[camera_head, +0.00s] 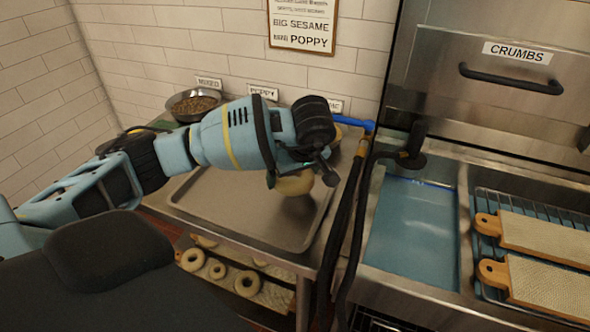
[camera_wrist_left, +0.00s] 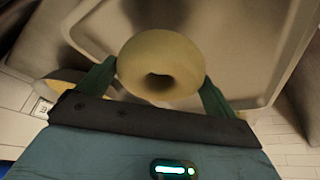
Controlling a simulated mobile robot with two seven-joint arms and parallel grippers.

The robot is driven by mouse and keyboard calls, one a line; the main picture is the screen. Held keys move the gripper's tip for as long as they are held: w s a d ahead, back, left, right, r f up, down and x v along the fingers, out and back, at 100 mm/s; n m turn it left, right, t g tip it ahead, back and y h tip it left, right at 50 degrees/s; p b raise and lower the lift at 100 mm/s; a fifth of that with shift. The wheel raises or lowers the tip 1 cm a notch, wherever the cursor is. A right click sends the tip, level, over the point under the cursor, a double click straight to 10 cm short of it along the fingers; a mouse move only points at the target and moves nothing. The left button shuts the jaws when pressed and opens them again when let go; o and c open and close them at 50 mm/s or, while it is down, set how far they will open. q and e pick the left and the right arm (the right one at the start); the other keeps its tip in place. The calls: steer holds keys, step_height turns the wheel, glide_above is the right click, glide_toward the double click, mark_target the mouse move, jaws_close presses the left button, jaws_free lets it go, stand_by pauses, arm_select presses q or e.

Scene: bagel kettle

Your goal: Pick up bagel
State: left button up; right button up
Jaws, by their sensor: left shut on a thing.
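A pale bagel (camera_wrist_left: 160,58) sits between the two green fingers of my left gripper (camera_wrist_left: 160,80) in the left wrist view, and the fingers touch it on both sides. The gripper is shut on it. In the head view the bagel (camera_head: 296,184) shows below my left gripper (camera_head: 290,172), over the right part of a metal tray (camera_head: 215,205). Whether the bagel touches the tray is hard to tell. The rest of the tray is bare. The tray also shows in the left wrist view (camera_wrist_left: 235,50). My right gripper is not in view.
A bowl of seeds (camera_head: 193,104) stands at the back left by wall labels. Several bagels (camera_head: 247,283) lie on a lower shelf. To the right are a water-filled kettle (camera_head: 412,230), hoses (camera_head: 345,225) and two boards (camera_head: 545,240) on a rack.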

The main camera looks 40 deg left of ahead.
arm_select(q)
steer(key=s+d, duration=0.2)
steer(key=s, duration=0.1)
steer(key=s+d+r, duration=0.1)
steer(key=s+d, duration=0.1)
steer(key=s, duration=0.1)
steer(key=s+d, duration=0.2)
steer(key=s, duration=0.1)
steer(key=shift+s+d+r, duration=0.2)
steer(key=shift+s+d, duration=0.05)
steer(key=shift+s, duration=0.15)
steer(key=shift+s+d, duration=0.25)
steer(key=shift+s, duration=0.15)
